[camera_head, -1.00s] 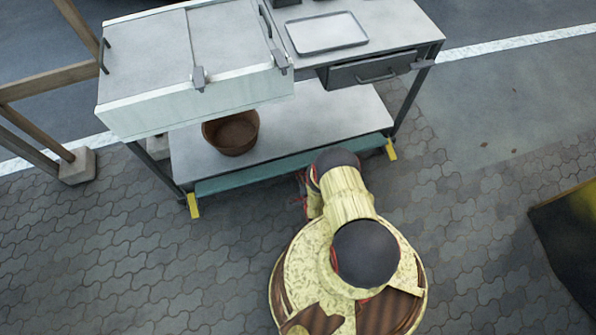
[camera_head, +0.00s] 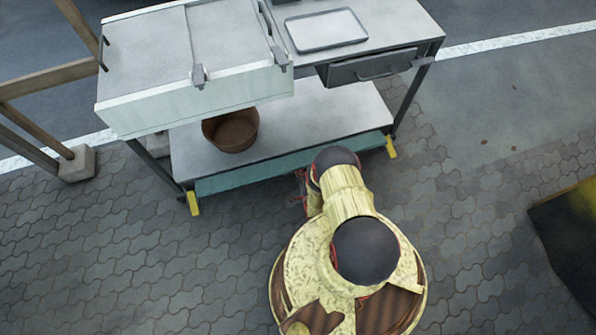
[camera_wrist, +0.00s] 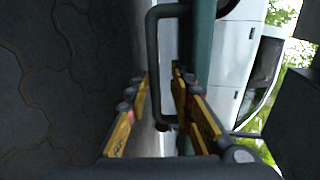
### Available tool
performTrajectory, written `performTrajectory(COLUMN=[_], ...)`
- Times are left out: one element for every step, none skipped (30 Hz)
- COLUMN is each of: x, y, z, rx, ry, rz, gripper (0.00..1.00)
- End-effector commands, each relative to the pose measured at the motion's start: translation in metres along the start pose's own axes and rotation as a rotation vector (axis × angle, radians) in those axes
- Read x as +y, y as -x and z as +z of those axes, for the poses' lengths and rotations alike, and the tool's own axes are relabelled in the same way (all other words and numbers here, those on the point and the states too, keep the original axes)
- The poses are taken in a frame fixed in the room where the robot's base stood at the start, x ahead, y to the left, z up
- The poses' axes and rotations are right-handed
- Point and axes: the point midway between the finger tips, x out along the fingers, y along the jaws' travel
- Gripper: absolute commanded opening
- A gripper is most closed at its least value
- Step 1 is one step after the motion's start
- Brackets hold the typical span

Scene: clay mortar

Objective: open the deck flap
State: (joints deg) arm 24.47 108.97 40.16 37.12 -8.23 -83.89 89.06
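The deck flap appears to be the teal panel (camera_head: 255,169) along the front of the cart's lower shelf, between two yellow end pieces. In the wrist view the teal panel (camera_wrist: 203,45) runs up and down, with a dark U-shaped handle (camera_wrist: 152,50) beside it. My gripper (camera_wrist: 159,80) has its two yellow-and-black fingers apart, one on each side of the handle's bar, with gaps showing. Contact with the bar cannot be told. In the head view my arm covers the right part of the panel and hides the handle and fingers.
A brown pot (camera_head: 231,130) stands on the lower shelf (camera_head: 320,115). Above are a white lidded box (camera_head: 200,108), a tray (camera_head: 326,30) and a drawer (camera_head: 372,67). Wooden posts stand at left, a dark object (camera_head: 568,235) at right. Paving in front is largely clear.

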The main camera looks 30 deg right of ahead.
Motion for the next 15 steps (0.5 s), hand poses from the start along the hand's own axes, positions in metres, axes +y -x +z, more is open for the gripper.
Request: performTrajectory(x=[-0.001,-0.002,-0.002,-0.002,-0.003,-0.003,-0.003,-0.003,-0.003,-0.003,-0.003,-0.002,-0.002,-0.002,-0.002], y=[-0.001,-0.001,-0.002,-0.002,-0.002,-0.002,-0.002,-0.001,0.002,0.005,0.009,0.014,0.019,0.024,0.031], z=[0.0,0.0,0.0,0.0,0.0,0.0,0.0,0.0,0.0,0.0,-0.001,-0.001,-0.001,-0.001,-0.001], rx=[0.0,0.0,0.0,0.0,0.0,0.0,0.0,0.0,0.0,0.0,0.0,0.0,0.0,0.0,0.001], ry=[0.0,0.001,0.001,0.001,0.001,0.001,0.001,0.001,0.001,0.001,0.001,0.0,0.0,0.0,0.0], rz=[-0.003,-0.003,-0.004,-0.005,-0.006,-0.007,-0.007,-0.007,-0.007,-0.007,-0.006,-0.004,-0.004,-0.004,-0.002], gripper=[0.25,0.25,0.25,0.25,0.25,0.25,0.25,0.25,0.25,0.25,0.25,0.25,0.25,0.25,0.25])
